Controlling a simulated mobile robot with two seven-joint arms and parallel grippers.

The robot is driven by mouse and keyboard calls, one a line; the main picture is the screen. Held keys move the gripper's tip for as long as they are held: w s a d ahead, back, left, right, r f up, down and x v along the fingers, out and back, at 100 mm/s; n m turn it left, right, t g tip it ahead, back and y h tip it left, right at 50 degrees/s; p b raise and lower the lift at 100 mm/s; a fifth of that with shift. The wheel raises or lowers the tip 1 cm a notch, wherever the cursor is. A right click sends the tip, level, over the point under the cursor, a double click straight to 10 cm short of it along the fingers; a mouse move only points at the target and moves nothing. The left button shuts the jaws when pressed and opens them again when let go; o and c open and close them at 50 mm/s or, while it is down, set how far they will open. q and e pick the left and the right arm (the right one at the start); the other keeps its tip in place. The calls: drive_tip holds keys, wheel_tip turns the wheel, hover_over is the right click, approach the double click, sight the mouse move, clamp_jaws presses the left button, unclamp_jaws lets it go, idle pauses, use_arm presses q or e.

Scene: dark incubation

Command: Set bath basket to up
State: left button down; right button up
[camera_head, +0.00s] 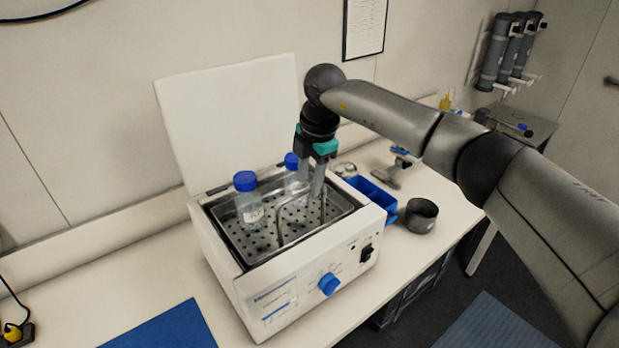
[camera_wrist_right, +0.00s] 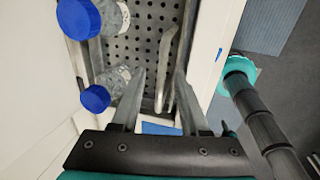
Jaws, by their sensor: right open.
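The white water bath (camera_head: 285,292) stands on the bench with its lid (camera_head: 232,115) open. The perforated metal bath basket (camera_head: 262,243) sits inside the bath, with a bent metal handle (camera_head: 281,226) rising from it. Two clear bottles with blue caps, the front bottle (camera_head: 250,205) and the rear bottle (camera_head: 292,182), stand upright in the basket. My right gripper (camera_head: 318,190) points down over the basket's right part. In the right wrist view its open fingers (camera_wrist_right: 157,95) lie on either side of the handle (camera_wrist_right: 166,72); contact cannot be told. My left gripper is out of view.
A blue knob (camera_head: 328,284) and a black switch are on the bath's front. A blue rack (camera_head: 372,196), a dark round pot (camera_head: 421,215) and a grey tool stand right of the bath. A blue mat (camera_head: 165,328) lies at the front left. The bench at left is mostly clear.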

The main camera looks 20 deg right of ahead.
drive_tip(key=b+v, duration=0.3)
drive_tip(key=v, duration=1.2)
